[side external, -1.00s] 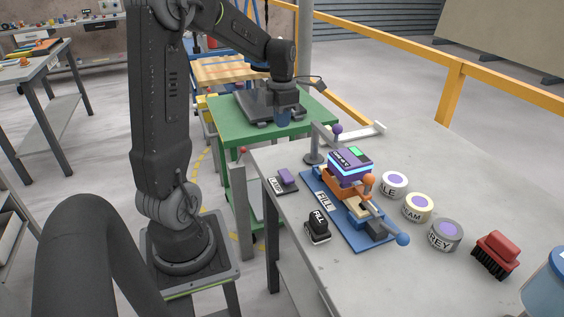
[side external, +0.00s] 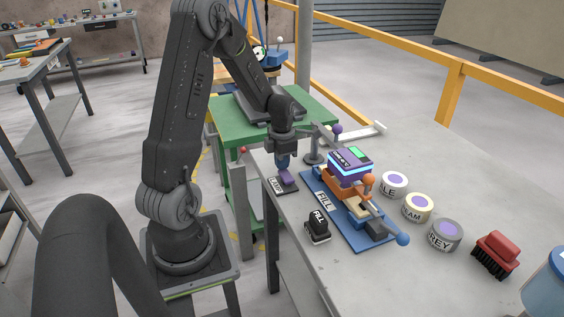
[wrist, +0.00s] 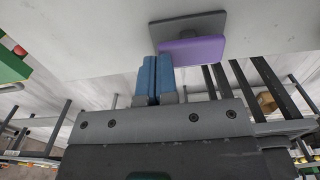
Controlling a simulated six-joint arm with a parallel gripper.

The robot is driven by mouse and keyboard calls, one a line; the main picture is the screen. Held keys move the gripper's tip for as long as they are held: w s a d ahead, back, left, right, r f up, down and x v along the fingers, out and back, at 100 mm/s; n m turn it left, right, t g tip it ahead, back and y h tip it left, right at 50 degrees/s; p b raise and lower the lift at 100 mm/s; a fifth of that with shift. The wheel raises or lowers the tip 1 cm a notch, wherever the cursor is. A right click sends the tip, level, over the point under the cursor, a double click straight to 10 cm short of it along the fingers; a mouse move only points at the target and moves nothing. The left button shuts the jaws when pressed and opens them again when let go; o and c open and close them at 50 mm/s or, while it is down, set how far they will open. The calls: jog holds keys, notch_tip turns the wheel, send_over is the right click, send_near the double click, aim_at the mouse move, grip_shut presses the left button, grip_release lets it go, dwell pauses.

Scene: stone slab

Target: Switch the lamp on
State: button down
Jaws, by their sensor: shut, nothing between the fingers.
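The lamp switch is a dark plate (side external: 283,188) marked LAMP with a purple rocker (side external: 287,177), at the left edge of the stone slab. In the wrist view the plate (wrist: 185,27) and purple rocker (wrist: 195,51) show at the top. My gripper (side external: 284,168) points down just above the rocker, its blue fingers shut together and empty. In the wrist view the fingertips (wrist: 158,58) are at the rocker's left end; I cannot tell whether they touch it.

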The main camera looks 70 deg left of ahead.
jog(key=shift+f, duration=0.1)
jog(key=shift+a+f, duration=0.1)
jog(key=shift+f, duration=0.2)
jog(key=shift+r, duration=0.1)
jog(key=shift+r, duration=0.75)
jog(key=a+r, duration=0.3)
jog(key=r, duration=1)
jog(key=shift+r, duration=0.35)
